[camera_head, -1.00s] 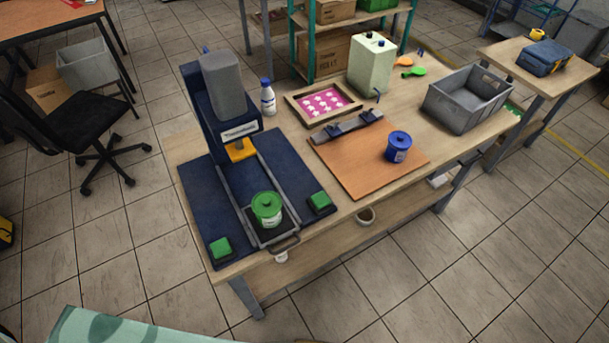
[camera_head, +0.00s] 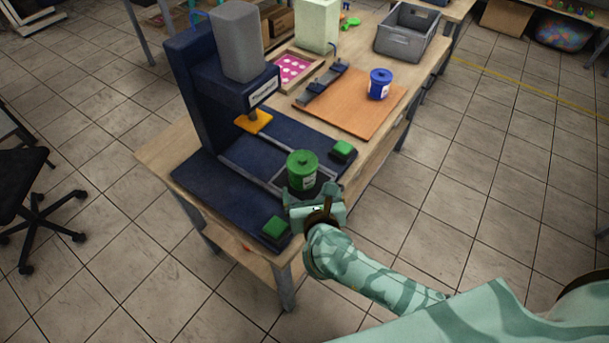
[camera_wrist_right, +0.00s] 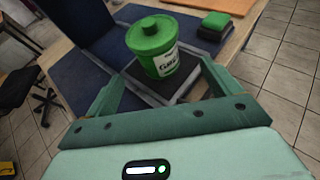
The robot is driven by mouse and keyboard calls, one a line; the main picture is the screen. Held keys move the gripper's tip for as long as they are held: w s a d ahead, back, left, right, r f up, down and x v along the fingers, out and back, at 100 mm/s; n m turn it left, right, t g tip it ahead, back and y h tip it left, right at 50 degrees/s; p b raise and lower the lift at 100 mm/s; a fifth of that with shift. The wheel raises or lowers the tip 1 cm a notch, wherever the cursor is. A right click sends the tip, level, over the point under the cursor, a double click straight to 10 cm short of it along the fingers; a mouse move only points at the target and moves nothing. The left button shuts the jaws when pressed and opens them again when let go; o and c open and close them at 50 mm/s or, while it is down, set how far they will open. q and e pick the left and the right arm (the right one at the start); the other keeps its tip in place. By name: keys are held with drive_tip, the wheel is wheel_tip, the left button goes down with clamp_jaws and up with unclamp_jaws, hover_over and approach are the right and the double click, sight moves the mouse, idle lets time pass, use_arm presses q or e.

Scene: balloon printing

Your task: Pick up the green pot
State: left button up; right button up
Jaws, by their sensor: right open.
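The green pot (camera_head: 302,168) has a green lid with a knob and a pale label. It stands upright on the dark sliding plate of the blue press (camera_head: 205,110). My right gripper (camera_head: 312,192) is at the near side of the pot, its open fingers pointing towards it. In the right wrist view the pot (camera_wrist_right: 155,50) stands ahead of and between the two spread fingers (camera_wrist_right: 160,85), with the dark plate (camera_wrist_right: 160,88) under it. In the head view the gripper hides part of the plate. My left gripper is not in view.
Green buttons (camera_head: 276,228) (camera_head: 342,149) flank the plate. A blue pot (camera_head: 379,84) stands on the orange-brown board (camera_head: 350,110). A grey crate (camera_head: 405,35) is at the back. The press column (camera_head: 236,40) rises behind the pot. The table's near edge is under my right arm.

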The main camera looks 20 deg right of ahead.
sight(306, 180)
drive_tip(key=x, duration=0.3)
drive_tip(key=shift+w+d+f+b, duration=0.1)
drive_tip(key=shift+w+f+b, duration=0.2)
drive_tip(key=shift+w, duration=0.2)
drive_tip(key=x, duration=0.2)
drive_tip(key=b+x, duration=0.1)
drive_tip(key=x, duration=0.1)
drive_tip(key=shift+w+d+r, duration=0.1)
drive_tip(key=shift+w, duration=0.3)
drive_tip(key=c, duration=1.2)
